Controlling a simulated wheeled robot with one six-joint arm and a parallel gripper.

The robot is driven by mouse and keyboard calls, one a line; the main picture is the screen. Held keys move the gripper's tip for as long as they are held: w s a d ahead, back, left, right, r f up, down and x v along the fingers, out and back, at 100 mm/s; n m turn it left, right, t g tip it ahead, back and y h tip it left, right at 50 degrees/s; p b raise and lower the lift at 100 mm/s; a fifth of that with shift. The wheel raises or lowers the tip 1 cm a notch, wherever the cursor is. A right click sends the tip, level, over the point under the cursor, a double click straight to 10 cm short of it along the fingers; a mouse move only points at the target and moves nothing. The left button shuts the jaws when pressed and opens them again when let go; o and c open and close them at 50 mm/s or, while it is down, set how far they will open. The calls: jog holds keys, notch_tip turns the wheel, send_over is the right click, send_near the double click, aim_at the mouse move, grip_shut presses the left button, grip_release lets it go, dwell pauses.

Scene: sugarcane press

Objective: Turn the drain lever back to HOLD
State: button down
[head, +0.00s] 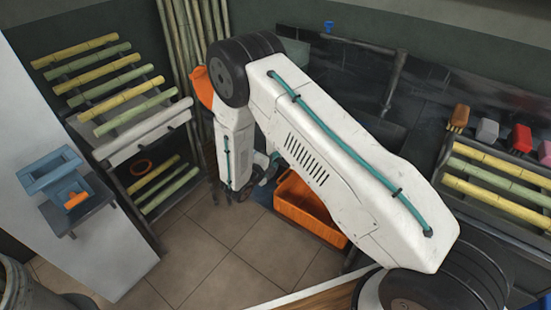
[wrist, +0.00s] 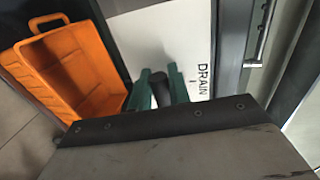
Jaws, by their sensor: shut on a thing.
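The drain lever (wrist: 160,93) shows in the wrist view as a dark, rounded handle between the two green fingers of my gripper (wrist: 160,73). The fingers are shut on it. The DRAIN label (wrist: 204,80) is printed in black on a white panel (wrist: 170,35) just right of the fingers. The rest of the lever and any HOLD mark are hidden or out of view, so I cannot tell the lever's angle. In the head view my arm covers most of this spot.
An orange crate (head: 303,212) stands on the floor beside the lever; it also fills the left of the wrist view (wrist: 60,85). A cane rack (head: 112,150) stands at left, a blue fixture (head: 52,172) in front of it. Tiled floor (head: 225,260) between is clear.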

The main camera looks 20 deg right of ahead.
dwell(0.4)
jog(key=c, duration=1.4)
grip_release()
jog(key=v, duration=0.7)
jog(key=shift+s+a, duration=0.25)
